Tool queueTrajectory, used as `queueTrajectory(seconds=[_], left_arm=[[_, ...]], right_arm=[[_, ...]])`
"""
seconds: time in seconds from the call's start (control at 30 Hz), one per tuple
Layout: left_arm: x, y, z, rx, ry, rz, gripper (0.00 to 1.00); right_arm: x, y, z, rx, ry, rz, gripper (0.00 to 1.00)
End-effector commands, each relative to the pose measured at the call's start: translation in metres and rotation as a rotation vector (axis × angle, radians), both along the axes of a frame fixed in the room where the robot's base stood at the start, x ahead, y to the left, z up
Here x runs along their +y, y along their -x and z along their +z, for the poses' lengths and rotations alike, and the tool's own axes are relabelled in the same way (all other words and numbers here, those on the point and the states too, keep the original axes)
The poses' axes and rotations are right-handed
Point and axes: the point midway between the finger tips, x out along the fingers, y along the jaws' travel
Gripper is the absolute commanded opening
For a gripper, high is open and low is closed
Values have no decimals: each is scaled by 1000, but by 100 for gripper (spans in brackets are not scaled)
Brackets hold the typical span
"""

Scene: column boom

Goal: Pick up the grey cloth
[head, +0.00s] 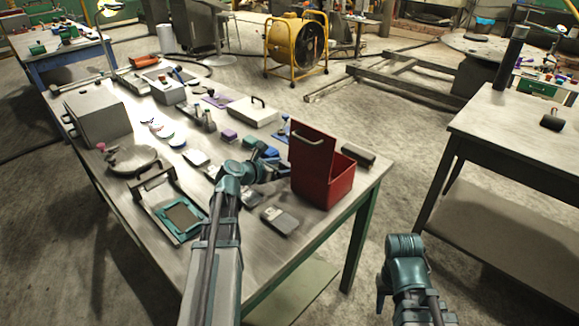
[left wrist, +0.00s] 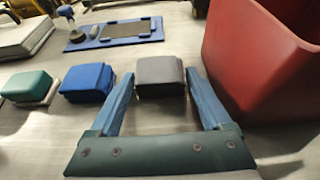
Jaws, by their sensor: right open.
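The grey cloth (left wrist: 160,70) is a small folded block lying on the metal table in the left wrist view. My left gripper (left wrist: 158,84) is open, with its two blue fingers on either side of the cloth's near end. The cloth is not clearly gripped, and I cannot tell whether a finger touches it. In the head view my left arm reaches over the table beside the red box, and I cannot make out the cloth there. My right gripper (head: 384,290) is low in the head view, off the table's right side, open and away from the cloth.
A red box (left wrist: 262,62) with its lid raised stands close on the cloth's right. A blue cloth (left wrist: 88,78) and a teal cloth (left wrist: 28,82) lie to the left. A blue tray (left wrist: 112,36) lies beyond. The table (head: 330,225) is crowded farther left.

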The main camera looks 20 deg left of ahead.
Motion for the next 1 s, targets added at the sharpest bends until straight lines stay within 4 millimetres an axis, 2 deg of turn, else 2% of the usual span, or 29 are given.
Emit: queueTrajectory(seconds=[0.03, 0.07, 0.3, 0.67, 1.0], left_arm=[[0, 0, 0, 0, 0, 0, 71], [0, 0, 0, 0, 0, 0, 66], [0, 0, 0, 0, 0, 0, 23], [0, 0, 5, 0, 0, 0, 22], [0, 0, 40, 0, 0, 0, 22]], right_arm=[[0, 0, 0, 0, 0, 0, 44], [0, 0, 0, 0, 0, 0, 44], [0, 0, 0, 0, 0, 0, 44], [0, 0, 5, 0, 0, 0, 44], [0, 0, 40, 0, 0, 0, 44]])
